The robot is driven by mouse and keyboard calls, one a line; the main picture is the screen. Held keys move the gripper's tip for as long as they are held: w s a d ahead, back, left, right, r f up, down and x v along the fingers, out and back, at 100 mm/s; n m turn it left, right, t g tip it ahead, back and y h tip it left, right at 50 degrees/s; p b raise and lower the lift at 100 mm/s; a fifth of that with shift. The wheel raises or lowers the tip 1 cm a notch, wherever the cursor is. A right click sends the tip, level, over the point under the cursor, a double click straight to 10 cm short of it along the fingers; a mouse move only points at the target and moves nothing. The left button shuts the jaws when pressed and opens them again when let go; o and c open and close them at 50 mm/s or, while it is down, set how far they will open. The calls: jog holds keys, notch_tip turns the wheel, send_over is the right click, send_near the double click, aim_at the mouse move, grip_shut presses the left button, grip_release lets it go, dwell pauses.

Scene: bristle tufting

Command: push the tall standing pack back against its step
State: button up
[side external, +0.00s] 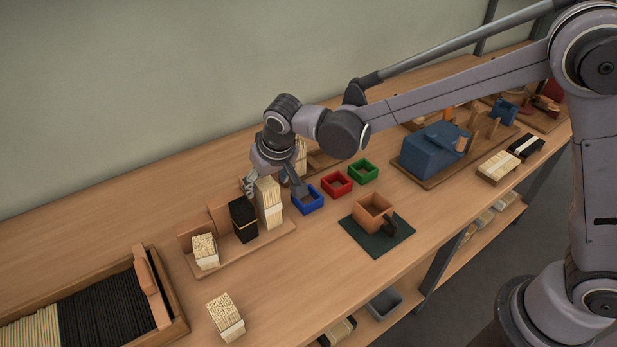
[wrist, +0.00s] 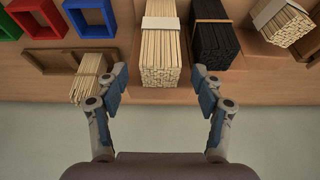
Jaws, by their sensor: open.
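The tall standing pack (side external: 268,203) is a pale bundle of bristles with a white band, upright at the right end of a stepped wooden stand (side external: 262,247). It also shows in the wrist view (wrist: 160,45), seen from above. My gripper (side external: 272,187) is open at the pack's top, one finger on each side in the side view. In the wrist view my fingertips (wrist: 159,78) flank the pack's top end with a gap on both sides. The pack's step is mostly hidden, and I cannot tell its gap to the pack.
A black pack (side external: 243,221) and a short pale pack (side external: 205,252) stand left of it on the stand. Blue (side external: 308,200), red (side external: 337,184) and green (side external: 363,171) frames lie to the right. A loose pale pack (side external: 226,317) lies in front. Another bundle (wrist: 88,80) is near my left-hand finger in the wrist view.

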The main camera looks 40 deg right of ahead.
jog(key=v, duration=0.9)
dwell(0.6)
jog(key=s+d+t, duration=0.2)
jog(key=s+d, duration=1.6)
jog(key=d, duration=0.4)
jog(key=shift+s+d+t, duration=0.2)
jog(key=shift+d+t, duration=0.1)
jog(key=shift+d, duration=0.05)
jog(key=shift+f, duration=0.15)
